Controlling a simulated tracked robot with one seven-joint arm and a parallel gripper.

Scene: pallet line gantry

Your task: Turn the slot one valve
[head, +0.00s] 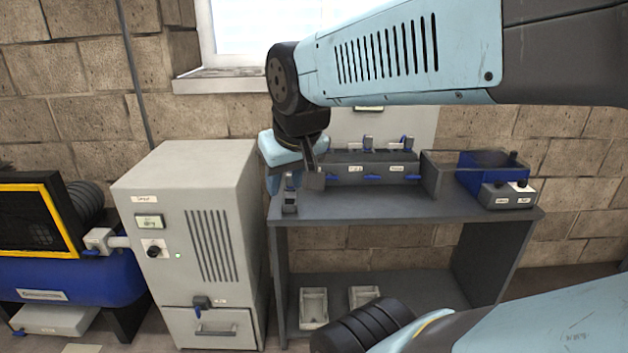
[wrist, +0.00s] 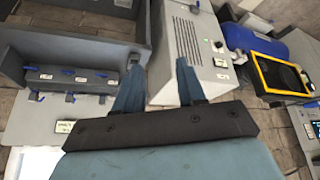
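A dark grey manifold (head: 345,168) sits at the back of the bench, with blue levers (head: 372,177) and small white labels along its front. It also shows in the wrist view (wrist: 75,84), with several blue levers. The labels are too small to read, so I cannot tell which valve is slot one. My gripper (head: 288,185) hangs over the bench's left end, left of the manifold, and hides part of it. In the wrist view my gripper's two blue fingers (wrist: 158,72) stand apart with nothing between them, and touch no lever.
A grey cabinet (head: 185,215) stands close left of the bench (head: 420,208). A blue bin (head: 490,165) and a grey control box (head: 508,195) are at the bench's right. A blue machine (head: 70,275) is far left. The middle of the bench top is clear.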

